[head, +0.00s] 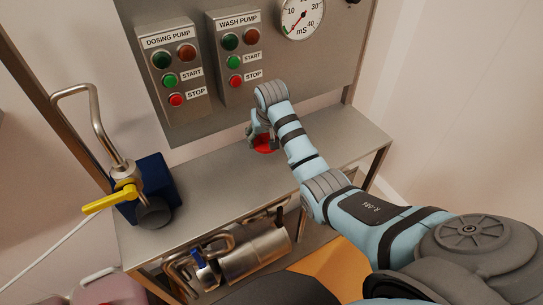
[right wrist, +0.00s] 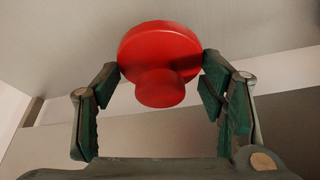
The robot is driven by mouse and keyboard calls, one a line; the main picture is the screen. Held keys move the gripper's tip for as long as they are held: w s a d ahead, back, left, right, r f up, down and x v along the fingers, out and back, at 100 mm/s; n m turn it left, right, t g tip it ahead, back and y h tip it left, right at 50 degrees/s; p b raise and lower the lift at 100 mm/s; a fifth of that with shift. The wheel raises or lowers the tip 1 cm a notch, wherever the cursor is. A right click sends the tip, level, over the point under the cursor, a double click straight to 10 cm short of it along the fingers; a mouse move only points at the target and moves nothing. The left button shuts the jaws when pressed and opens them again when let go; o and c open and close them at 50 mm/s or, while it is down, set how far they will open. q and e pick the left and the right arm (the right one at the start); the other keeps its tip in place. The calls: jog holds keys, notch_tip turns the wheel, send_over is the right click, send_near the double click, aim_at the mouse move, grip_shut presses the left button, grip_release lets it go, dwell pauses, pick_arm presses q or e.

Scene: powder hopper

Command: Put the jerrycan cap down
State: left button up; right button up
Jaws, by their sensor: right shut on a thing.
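The red jerrycan cap (head: 264,145) is at the steel shelf under the control panel, partly hidden by my right gripper (head: 260,137). In the right wrist view the cap (right wrist: 160,62) shows as a wide red disc with a narrower round knob facing the camera. My right gripper (right wrist: 160,85) is shut on it, with the green-padded fingers at either side of the disc. The cap is at or very near the shelf top; I cannot tell whether it touches. My left gripper is not in view.
The steel shelf (head: 205,190) is clear left of the cap. A dark blue block with a yellow-handled valve (head: 112,198) stands at its left end. The panel (head: 225,105) with pump buttons and a gauge rises behind. A steel pump (head: 245,255) is underneath. A pinkish container (head: 110,290) is at lower left.

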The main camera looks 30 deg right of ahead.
jog(key=f, duration=0.3)
jog(key=f+b, duration=0.1)
jog(key=f, duration=0.5)
jog(key=shift+w+f, duration=0.3)
jog(key=shift+f, duration=0.45)
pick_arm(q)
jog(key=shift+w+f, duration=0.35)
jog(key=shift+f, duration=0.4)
pick_arm(e)
jog(key=shift+s+r, duration=0.1)
jog(key=o, duration=1)
jog(key=shift+c, duration=0.2)
